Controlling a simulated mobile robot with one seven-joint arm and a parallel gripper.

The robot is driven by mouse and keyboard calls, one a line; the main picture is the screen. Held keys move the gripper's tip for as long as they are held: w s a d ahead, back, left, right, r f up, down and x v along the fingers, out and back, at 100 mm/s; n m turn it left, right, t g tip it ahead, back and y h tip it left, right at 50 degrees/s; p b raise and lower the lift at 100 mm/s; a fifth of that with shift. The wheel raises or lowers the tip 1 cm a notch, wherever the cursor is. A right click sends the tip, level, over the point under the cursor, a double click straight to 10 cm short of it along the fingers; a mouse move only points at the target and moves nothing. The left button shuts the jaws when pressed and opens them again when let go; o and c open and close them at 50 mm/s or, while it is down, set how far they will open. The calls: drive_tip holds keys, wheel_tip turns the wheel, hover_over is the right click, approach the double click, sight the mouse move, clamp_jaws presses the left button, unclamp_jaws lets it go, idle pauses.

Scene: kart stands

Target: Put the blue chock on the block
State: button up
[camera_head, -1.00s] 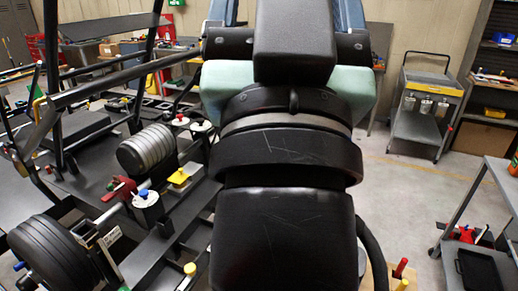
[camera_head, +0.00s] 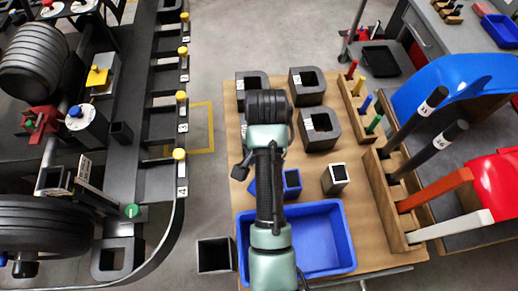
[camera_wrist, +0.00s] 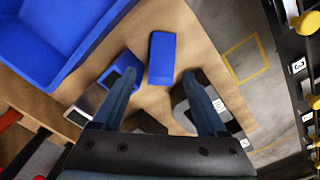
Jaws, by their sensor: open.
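A solid-looking blue chock (camera_wrist: 161,58) lies on the brown tabletop. In the head view a blue piece (camera_head: 251,188), partly hidden by my arm, seems to be the same chock. A blue hollow box (camera_wrist: 122,72) lies beside it, apart; it also shows in the head view (camera_head: 292,182). My gripper (camera_wrist: 160,76) is open in the wrist view, its fingers spread near the chock with nothing between them. My arm hides it in the head view. Several black blocks with square holes, one of them here (camera_head: 309,82), stand farther back. I cannot tell which block is meant.
A blue tray (camera_head: 338,222) sits at the table's near edge. A small silver-sided hollow block (camera_head: 336,178) stands right of the blue box. Wooden racks (camera_head: 398,232) with coloured handles line the right edge. A kart frame stands left, across a floor gap.

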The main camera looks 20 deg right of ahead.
wheel_tip(320, 180, down, 6)
drive_tip(key=shift+d+r, duration=0.1)
drive_tip(key=shift+w+d+f+p, duration=0.1)
drive_tip(key=shift+f+p, duration=0.05)
drive_tip(key=shift+f, duration=0.7)
drive_tip(key=shift+w+f+p, duration=0.15)
drive_tip(key=shift+f+p, duration=0.05)
drive_tip(key=shift+f, duration=0.7)
drive_tip(key=shift+w+d+f+p, duration=0.1)
drive_tip(key=shift+f+p, duration=0.05)
drive_tip(key=shift+f, duration=0.7)
clamp_jaws()
